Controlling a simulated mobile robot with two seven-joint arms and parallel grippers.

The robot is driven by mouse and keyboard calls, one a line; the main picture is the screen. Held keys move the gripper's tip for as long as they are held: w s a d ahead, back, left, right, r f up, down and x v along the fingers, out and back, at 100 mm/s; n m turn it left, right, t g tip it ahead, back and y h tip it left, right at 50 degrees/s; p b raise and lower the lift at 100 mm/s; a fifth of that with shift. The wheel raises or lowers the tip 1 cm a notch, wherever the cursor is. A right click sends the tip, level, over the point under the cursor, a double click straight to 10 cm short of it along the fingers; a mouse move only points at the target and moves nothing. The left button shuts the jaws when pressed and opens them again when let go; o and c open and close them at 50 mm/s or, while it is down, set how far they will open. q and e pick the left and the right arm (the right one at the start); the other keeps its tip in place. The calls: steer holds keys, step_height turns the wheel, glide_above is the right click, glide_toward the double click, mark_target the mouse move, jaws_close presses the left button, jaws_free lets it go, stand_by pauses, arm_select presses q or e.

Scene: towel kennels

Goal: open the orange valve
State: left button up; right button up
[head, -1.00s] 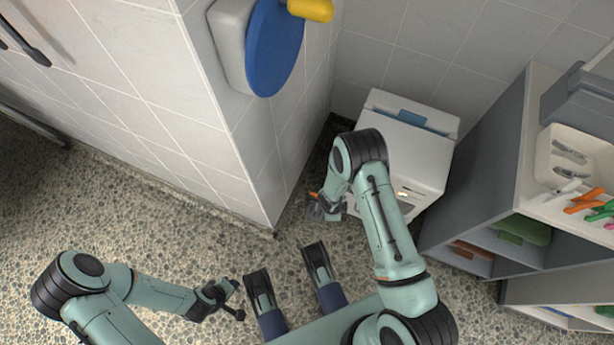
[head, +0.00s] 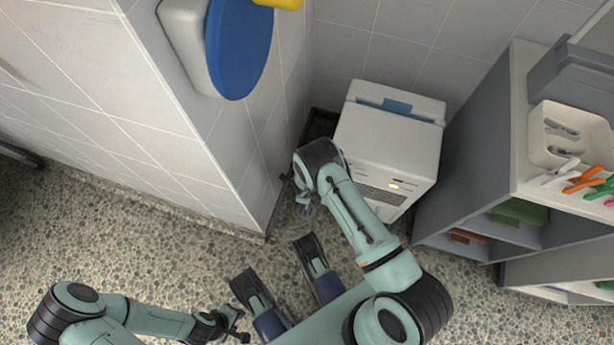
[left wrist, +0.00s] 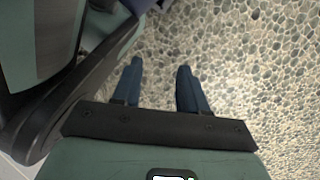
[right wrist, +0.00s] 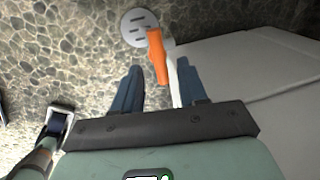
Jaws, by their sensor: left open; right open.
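The orange valve handle (right wrist: 157,57) shows in the right wrist view beside a thin white pipe (right wrist: 173,78). It lies between my right gripper's fingertips (right wrist: 159,68) in the picture; I cannot tell whether they touch it. My right gripper is open. In the head view my right gripper (head: 304,204) is low, beside the white machine, partly behind its own arm, and the valve is hidden there. My left gripper (head: 236,324) is open and empty above the pebbled floor. Its fingers (left wrist: 158,85) also show in the left wrist view.
A white machine (head: 388,145) stands in the corner, right of my right gripper. A tiled wall edge (head: 262,225) is close on the left. A grey shelf (head: 470,150) stands at the right. A round slotted floor drain (right wrist: 139,26) lies beyond the valve. Pebbled floor (head: 130,240) is clear at left.

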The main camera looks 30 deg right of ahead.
steer(key=shift+w+d+f, duration=0.15)
steer(key=shift+f, duration=0.65)
arm_select(q)
steer(key=shift+s+a+f+g, duration=0.1)
steer(key=shift+s+f+g, duration=0.1)
steer(key=shift+s, duration=0.25)
steer(key=shift+s+f+g, duration=0.1)
steer(key=shift+s+f, duration=0.05)
steer(key=shift+s, duration=0.3)
arm_select(e)
steer(key=shift+c, duration=0.2)
jaws_close()
arm_select(q)
steer(key=shift+w, duration=0.15)
